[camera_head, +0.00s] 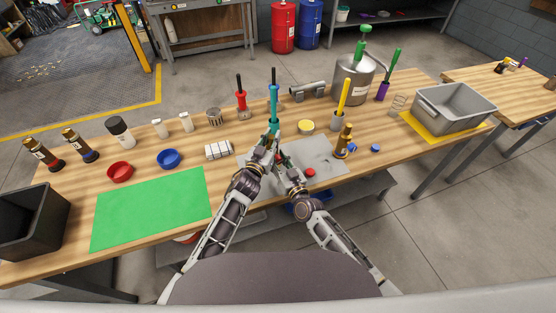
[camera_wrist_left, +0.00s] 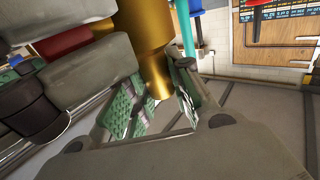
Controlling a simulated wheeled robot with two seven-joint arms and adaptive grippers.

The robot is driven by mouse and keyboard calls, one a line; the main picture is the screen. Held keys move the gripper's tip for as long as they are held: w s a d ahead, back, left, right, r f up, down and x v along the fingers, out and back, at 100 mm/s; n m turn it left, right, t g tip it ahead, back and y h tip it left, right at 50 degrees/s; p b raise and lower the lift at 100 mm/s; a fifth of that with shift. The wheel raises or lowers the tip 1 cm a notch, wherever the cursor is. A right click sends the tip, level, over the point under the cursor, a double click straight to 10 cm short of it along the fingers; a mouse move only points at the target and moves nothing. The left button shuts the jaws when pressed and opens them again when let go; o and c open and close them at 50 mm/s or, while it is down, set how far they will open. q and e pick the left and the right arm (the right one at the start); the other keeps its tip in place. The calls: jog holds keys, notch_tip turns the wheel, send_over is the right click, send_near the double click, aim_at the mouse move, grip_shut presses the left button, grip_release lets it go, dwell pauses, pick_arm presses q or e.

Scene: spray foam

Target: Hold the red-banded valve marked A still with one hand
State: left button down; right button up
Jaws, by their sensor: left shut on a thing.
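My left gripper (camera_head: 268,147) is shut on a gold-coloured cylinder, the valve, near the grey mat. In the left wrist view the valve (camera_wrist_left: 143,35) narrows down between the green-padded fingers of this gripper (camera_wrist_left: 157,98). A dark red part (camera_wrist_left: 62,43) shows at the upper left, among grey and black gripper-like parts; I cannot tell whether it is the valve's band. No letter A is readable. My right gripper (camera_head: 283,167) is just below the left one, close to it. Its fingers are too small and overlapped to read. The arms largely hide the valve in the head view.
The grey mat (camera_head: 325,155) holds a red cap (camera_head: 310,172). Another brass valve (camera_head: 344,138) stands at its right. A teal-handled tool (camera_head: 274,105) stands just behind my grippers. A white block set (camera_head: 218,150) lies left. The green mat (camera_head: 150,208) is clear.

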jog(key=shift+c, duration=1)
jog(key=shift+m, duration=0.8)
jog(key=o, duration=1)
jog(key=shift+o, duration=0.2)
jog(key=shift+s+d, duration=0.1)
jog(key=shift+s, duration=0.05)
jog(key=v, duration=1.1)
jog(key=shift+s, duration=0.35)
jog(key=shift+d, duration=0.1)
